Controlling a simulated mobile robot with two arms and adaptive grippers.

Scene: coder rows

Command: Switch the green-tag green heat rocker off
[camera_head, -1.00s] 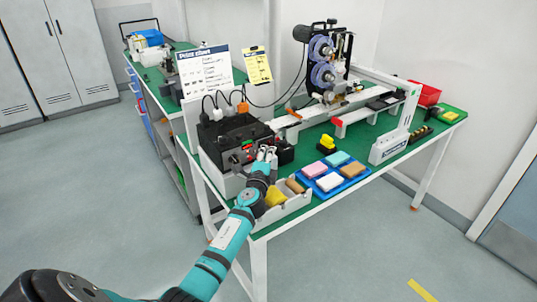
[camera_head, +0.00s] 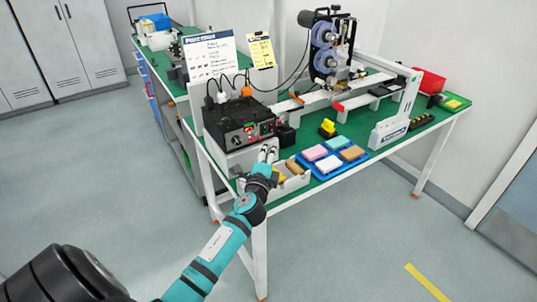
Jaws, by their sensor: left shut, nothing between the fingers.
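The black control box (camera_head: 235,121) sits on a white stand at the near left end of the green-topped bench. Its front panel (camera_head: 252,133) carries a knob, small red lit spots and small switches. The green heat rocker and its green tag are too small to make out, so its position cannot be told. My left gripper (camera_head: 268,153) is shut and empty, just in front of and below the panel's right part. It looks apart from the panel. My right gripper is not in view.
A white tray (camera_head: 299,183) with yellow and brown pieces lies right beside my left wrist. A blue board (camera_head: 322,176) with coloured blocks, a small black block (camera_head: 285,135) and a yellow-topped item (camera_head: 327,127) stand nearby. A reel machine (camera_head: 328,50) stands behind.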

